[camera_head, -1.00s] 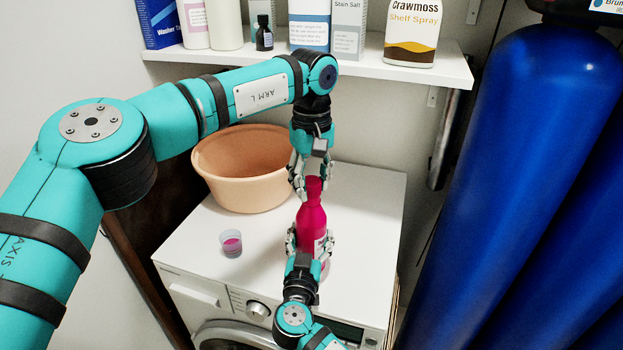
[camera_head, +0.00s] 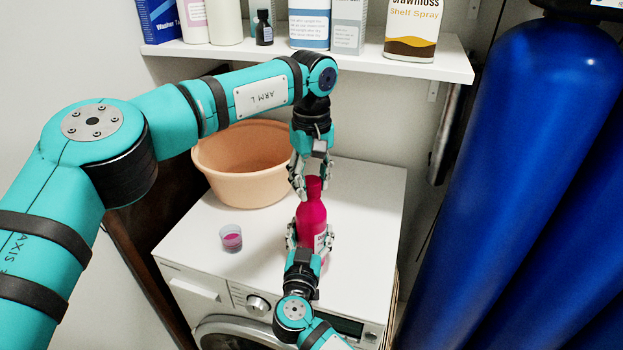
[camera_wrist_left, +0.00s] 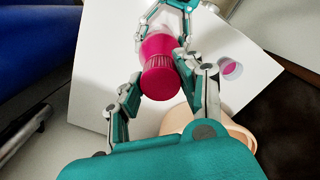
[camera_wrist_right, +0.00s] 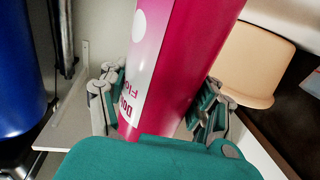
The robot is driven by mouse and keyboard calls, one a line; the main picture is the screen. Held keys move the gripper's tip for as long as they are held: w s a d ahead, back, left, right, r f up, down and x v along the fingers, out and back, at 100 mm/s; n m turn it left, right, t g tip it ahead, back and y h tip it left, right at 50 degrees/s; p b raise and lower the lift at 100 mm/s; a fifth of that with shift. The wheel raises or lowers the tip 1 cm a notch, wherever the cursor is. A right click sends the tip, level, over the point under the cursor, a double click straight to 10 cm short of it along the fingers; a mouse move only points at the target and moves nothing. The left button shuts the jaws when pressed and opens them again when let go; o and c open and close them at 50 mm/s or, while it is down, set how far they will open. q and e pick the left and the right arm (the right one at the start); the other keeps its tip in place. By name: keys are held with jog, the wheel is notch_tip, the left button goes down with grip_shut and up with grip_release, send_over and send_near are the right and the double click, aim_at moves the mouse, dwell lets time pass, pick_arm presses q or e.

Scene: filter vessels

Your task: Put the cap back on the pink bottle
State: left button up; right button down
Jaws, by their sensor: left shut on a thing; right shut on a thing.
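The pink bottle (camera_head: 311,218) stands upright above the white washer top, and I cannot tell whether its base touches it. My right gripper (camera_head: 306,243) is shut around its lower body. In the right wrist view the bottle (camera_wrist_right: 180,65) fills the middle between the fingers. The ribbed pink cap (camera_wrist_left: 162,82) shows in the left wrist view at the bottle's top, in line with it. My left gripper (camera_head: 306,182) points down from above and is shut on the cap. I cannot tell whether the cap is seated or just resting on the neck.
A small measuring cup (camera_head: 231,238) with pink liquid stands on the washer top (camera_head: 365,235), left of the bottle. A peach basin (camera_head: 243,185) sits behind. A shelf (camera_head: 440,68) with several containers hangs above. Blue cylinders (camera_head: 535,150) stand at the right.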

pick_arm(q)
jog(key=m, duration=0.6)
jog(key=shift+m, duration=0.4)
jog(key=m, duration=0.6)
jog(key=shift+a, duration=0.1)
jog(key=o, duration=0.7)
jog(key=shift+r, duration=2.25)
jog(key=shift+c, duration=0.3)
